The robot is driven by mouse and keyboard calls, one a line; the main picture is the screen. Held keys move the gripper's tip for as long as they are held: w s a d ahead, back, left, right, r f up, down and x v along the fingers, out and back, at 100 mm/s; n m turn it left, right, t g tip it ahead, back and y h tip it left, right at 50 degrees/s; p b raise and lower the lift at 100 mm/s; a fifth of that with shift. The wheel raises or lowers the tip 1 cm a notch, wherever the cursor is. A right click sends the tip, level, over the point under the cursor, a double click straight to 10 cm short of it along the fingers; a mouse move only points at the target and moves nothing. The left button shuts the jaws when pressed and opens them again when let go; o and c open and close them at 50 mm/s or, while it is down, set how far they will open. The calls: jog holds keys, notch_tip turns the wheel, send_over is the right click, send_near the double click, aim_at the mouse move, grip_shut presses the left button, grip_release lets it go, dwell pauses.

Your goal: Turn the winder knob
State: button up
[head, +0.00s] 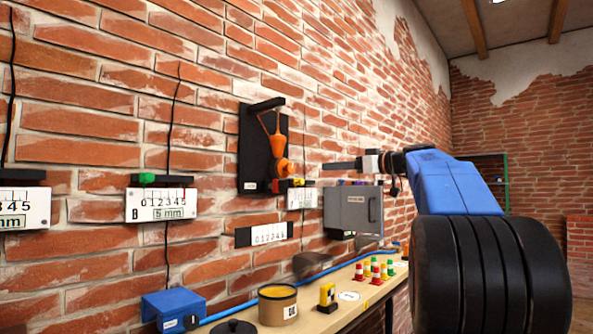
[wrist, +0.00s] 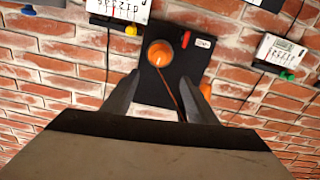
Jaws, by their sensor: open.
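The winder is a black backplate (head: 252,150) on the brick wall, with orange parts and a cord hanging from a black arm at its top. Its round orange knob (head: 281,167) sticks out at the lower part. The knob also shows in the wrist view (wrist: 160,52), just beyond the fingertips and roughly centred between them. My gripper (head: 332,165) is to the right of the knob in the head view, apart from it. In the wrist view my gripper (wrist: 161,82) has its fingers spread with nothing between the tips. The gripper body hides the plate's near end there.
Crack gauges (head: 160,204) hang on the wall to the left. A grey box (head: 353,208) is mounted right of the winder. Below, a wooden shelf (head: 345,312) carries a blue box (head: 172,306), a yellow-filled tin (head: 277,304) and small striped cones (head: 376,274).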

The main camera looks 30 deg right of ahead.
jog(key=m, duration=0.1)
send_near(292, 169)
jog(key=x, duration=0.8)
jog(key=shift+r, duration=0.1)
dwell(0.3)
jog(key=c, duration=1.1)
jog(key=shift+o, duration=0.2)
jog(key=shift+n, duration=1)
jog(key=o, duration=1.1)
jog(key=shift+c, duration=0.2)
